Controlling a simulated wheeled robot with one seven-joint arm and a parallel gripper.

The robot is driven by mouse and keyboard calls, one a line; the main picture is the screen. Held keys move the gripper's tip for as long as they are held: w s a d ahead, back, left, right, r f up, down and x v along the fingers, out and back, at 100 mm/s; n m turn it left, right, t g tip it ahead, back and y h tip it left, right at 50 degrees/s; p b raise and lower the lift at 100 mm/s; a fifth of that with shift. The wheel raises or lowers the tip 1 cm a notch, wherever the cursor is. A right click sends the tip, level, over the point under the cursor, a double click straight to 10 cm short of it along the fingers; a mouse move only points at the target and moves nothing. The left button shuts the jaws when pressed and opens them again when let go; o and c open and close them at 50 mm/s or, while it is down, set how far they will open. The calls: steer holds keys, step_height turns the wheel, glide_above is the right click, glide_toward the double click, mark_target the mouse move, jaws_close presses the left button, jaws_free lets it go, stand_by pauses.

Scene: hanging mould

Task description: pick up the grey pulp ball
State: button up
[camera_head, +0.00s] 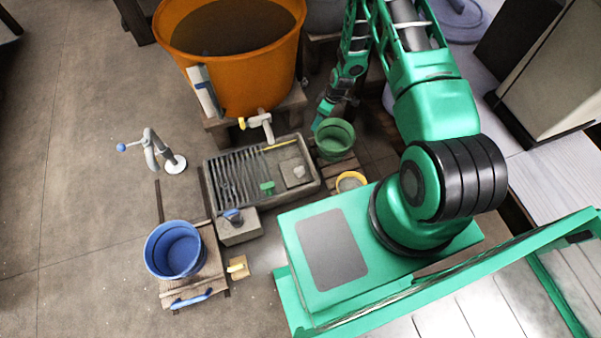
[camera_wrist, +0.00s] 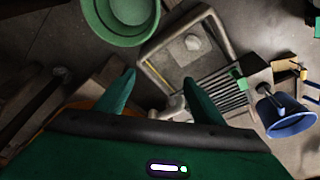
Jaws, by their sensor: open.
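A small grey lump, which looks like the grey pulp ball (camera_head: 298,171), lies on a pale square patch at the right end of the grey slatted tray (camera_head: 222,192). In the wrist view the ball (camera_wrist: 193,43) lies in the tray (camera_wrist: 226,42), beyond my fingertips. My gripper (camera_wrist: 160,92) is open with nothing between its two green fingers.
A green bucket (camera_head: 335,134) stands close to the tray's upper right corner. A large orange tub (camera_head: 222,75) with a tap (camera_head: 262,124) stands behind the tray. A blue bucket (camera_head: 174,250) is at lower left, and a metal stand with a blue knob (camera_head: 152,147) is at left.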

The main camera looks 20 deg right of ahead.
steer(key=n+y, duration=0.1)
steer(key=n, duration=0.1)
glide_toward(300, 170)
steer(key=shift+t, duration=0.3)
steer(key=shift+x, duration=5.2)
steer(key=shift+s, duration=0.15)
steer(key=c, duration=1.2)
